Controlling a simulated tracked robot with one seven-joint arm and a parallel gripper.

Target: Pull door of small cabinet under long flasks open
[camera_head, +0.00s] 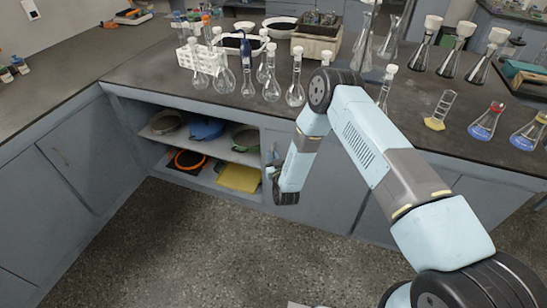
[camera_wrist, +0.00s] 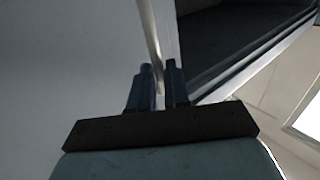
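The small cabinet's grey door (camera_head: 323,166) is under the bench top, below the long flasks (camera_head: 295,92) and to the right of the open shelves. My gripper (camera_head: 272,165) is at the left part of this door, beside the shelf opening. In the wrist view the pale rod of the door handle (camera_wrist: 149,40) runs down between the two dark fingers of my gripper (camera_wrist: 160,82). The fingers are close together around it. A pale grey surface fills the left of that view, with a dark area to the right. My arm hides part of the door in the head view.
Open shelves (camera_head: 226,152) to the left hold bowls and coloured items. The bench top (camera_head: 150,68) above carries a flask rack (camera_head: 197,61) and several glass flasks near its front edge. The speckled floor (camera_head: 190,235) in front is clear.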

